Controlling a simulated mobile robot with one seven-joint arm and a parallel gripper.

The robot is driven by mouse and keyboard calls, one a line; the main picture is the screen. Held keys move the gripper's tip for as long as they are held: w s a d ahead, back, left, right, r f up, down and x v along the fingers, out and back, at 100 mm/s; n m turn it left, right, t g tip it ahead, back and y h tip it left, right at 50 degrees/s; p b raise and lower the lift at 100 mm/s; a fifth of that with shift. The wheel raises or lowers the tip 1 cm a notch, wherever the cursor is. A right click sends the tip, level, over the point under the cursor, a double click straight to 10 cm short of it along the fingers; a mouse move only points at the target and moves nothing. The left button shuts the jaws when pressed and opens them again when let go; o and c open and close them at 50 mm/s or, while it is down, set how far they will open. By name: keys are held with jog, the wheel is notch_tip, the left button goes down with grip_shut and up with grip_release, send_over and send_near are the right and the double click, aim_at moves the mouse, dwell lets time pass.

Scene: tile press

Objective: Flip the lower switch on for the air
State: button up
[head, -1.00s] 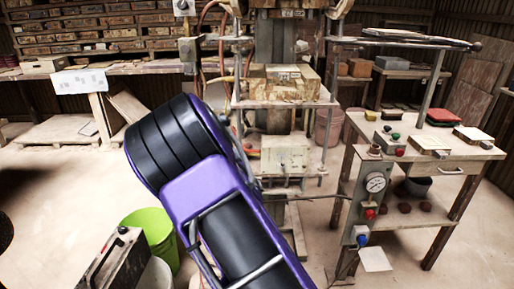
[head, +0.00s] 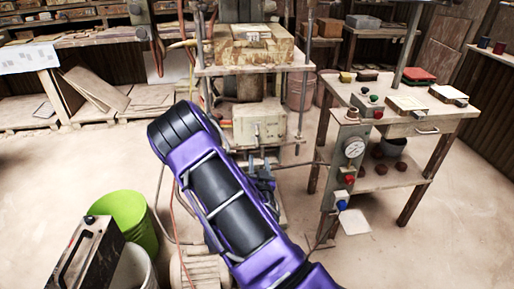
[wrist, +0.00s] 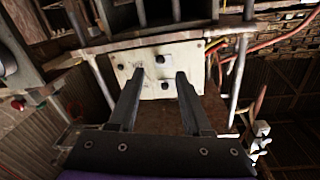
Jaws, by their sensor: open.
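A cream control box (head: 258,112) sits low on the press, under its platform, with small dark marks or levers on its front. In the wrist view its pale front plate (wrist: 150,62) carries several dark knobs, one lower knob (wrist: 165,86) among them. My gripper (head: 262,178) is below and in front of this box in the head view. In the wrist view my gripper (wrist: 160,75) is open and empty, its fingers spread before the plate. I cannot tell whether they touch it. Which knob is the air switch, and its setting, I cannot tell.
A grey panel with a gauge (head: 354,147), a red button (head: 349,180) and a blue knob (head: 341,205) hangs on the wooden table (head: 398,127) at right. A green bucket (head: 128,217) stands at left. Red and yellow hoses (wrist: 235,62) run beside the box.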

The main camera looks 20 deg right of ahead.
aim_at(257, 145)
jog(key=x, duration=0.8)
jog(key=shift+w, duration=0.2)
grip_shut()
